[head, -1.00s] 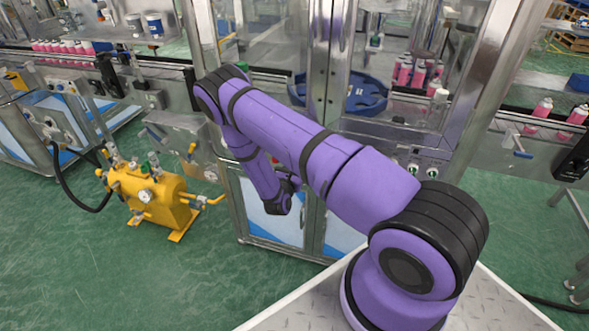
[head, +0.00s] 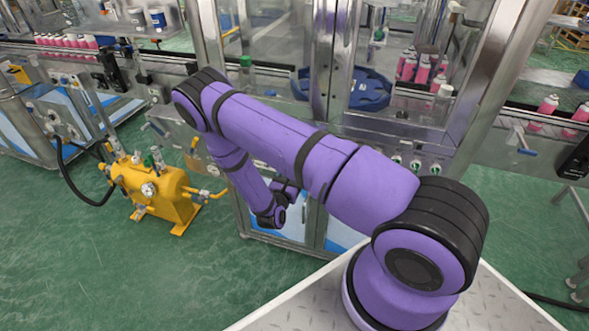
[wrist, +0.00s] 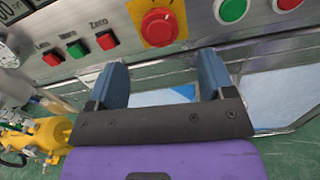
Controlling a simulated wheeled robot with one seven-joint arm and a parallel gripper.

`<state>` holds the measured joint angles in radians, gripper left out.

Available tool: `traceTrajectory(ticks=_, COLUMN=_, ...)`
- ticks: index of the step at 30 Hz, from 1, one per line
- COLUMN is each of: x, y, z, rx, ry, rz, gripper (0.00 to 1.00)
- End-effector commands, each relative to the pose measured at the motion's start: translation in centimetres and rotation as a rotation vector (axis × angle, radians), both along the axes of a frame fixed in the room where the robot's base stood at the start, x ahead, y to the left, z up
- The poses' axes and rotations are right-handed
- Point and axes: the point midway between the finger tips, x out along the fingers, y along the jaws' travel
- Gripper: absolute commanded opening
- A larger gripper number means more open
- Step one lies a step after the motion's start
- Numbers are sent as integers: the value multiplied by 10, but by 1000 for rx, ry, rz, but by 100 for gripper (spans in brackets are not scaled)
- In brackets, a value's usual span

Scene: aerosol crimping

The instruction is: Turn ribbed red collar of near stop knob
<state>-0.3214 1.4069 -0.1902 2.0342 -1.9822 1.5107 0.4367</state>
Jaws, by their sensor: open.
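The red stop knob (wrist: 158,27) sits on a yellow plate on a steel panel, at the top middle of the wrist view. Its ribbed collar shows around the red face. My gripper (wrist: 162,60) is open and empty, its two blue fingers spread apart. The fingertips are below the knob in the picture, one to each side of its line, and appear apart from it. In the head view I cannot make out the knob or the fingers; my purple arm covers part of the machine front.
Small green and red buttons (wrist: 77,48) are left of the knob, and a large green button (wrist: 232,9) is right of it. A yellow tank unit (head: 160,190) stands on the floor at left. Glass doors and a blue rotary part (head: 368,90) are behind my arm.

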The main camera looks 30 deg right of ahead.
Motion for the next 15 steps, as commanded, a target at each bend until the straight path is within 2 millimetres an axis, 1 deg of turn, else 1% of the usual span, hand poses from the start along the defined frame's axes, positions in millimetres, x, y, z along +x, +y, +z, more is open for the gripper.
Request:
traceTrajectory(ticks=1, x=-5, y=7, z=0, rx=-1, ry=1, rz=3, gripper=76)
traceTrajectory(ticks=6, x=-16, y=21, z=0, rx=-1, ry=1, rz=1, gripper=76)
traceTrajectory(ticks=15, x=-20, y=25, z=0, rx=-1, ry=-1, rz=0, gripper=76)
